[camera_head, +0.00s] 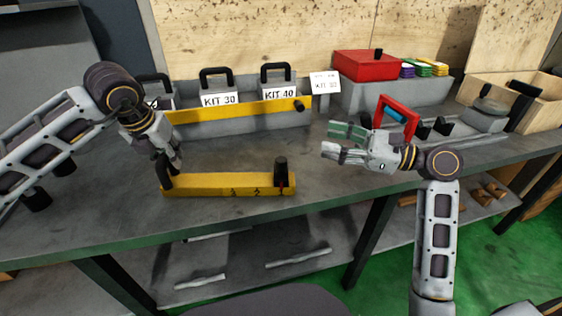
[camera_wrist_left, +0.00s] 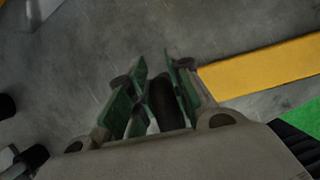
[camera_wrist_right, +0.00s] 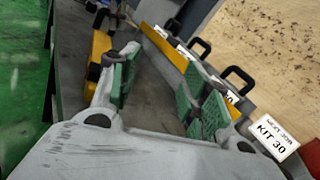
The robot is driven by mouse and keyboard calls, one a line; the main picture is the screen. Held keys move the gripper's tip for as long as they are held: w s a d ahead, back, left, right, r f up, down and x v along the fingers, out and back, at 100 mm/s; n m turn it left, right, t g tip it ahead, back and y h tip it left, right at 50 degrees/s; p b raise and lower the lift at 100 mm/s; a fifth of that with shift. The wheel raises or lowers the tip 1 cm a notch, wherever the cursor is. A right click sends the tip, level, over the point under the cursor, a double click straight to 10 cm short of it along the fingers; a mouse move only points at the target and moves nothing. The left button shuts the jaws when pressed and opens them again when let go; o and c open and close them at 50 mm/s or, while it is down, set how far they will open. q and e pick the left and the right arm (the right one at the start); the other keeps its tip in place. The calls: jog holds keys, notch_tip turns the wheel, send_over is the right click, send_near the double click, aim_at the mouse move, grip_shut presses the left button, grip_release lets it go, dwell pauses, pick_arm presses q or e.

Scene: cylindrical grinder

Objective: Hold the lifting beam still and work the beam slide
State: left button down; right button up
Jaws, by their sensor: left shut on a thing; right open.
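The lifting beam (camera_head: 225,185) is a yellow bar lying on the grey bench near its front edge, with dark marks on its face. A black post stands at its left end. My left gripper (camera_head: 174,162) is shut on that black post (camera_wrist_left: 160,98), and the beam runs off to the right in the left wrist view (camera_wrist_left: 262,68). A black slide knob (camera_head: 281,170) with a red mark below it stands at the beam's right end. My right gripper (camera_head: 343,143) is open and empty, above the bench to the right of the knob. The right wrist view shows the beam (camera_wrist_right: 98,62) beyond its left finger.
Behind the beam stands a grey rack with a yellow bar (camera_head: 245,108) and black-handled kits labelled KIT 30 (camera_head: 218,99) and KIT 40 (camera_head: 277,94). A red frame (camera_head: 396,112) stands behind my right gripper. Bare bench lies between beam and rack.

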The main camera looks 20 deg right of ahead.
aim_at(281, 159)
jog(key=s+f, duration=0.1)
jog(key=s+a+f+m+g, duration=0.1)
jog(key=f, duration=0.1)
jog(key=s+a+f+m+g+y, duration=0.1)
jog(key=s+f, duration=0.1)
jog(key=shift+a, duration=0.1)
jog(key=shift+a, duration=0.1)
dwell(0.4)
jog(key=shift+x, duration=5.9)
jog(key=shift+f, duration=0.1)
grip_shut()
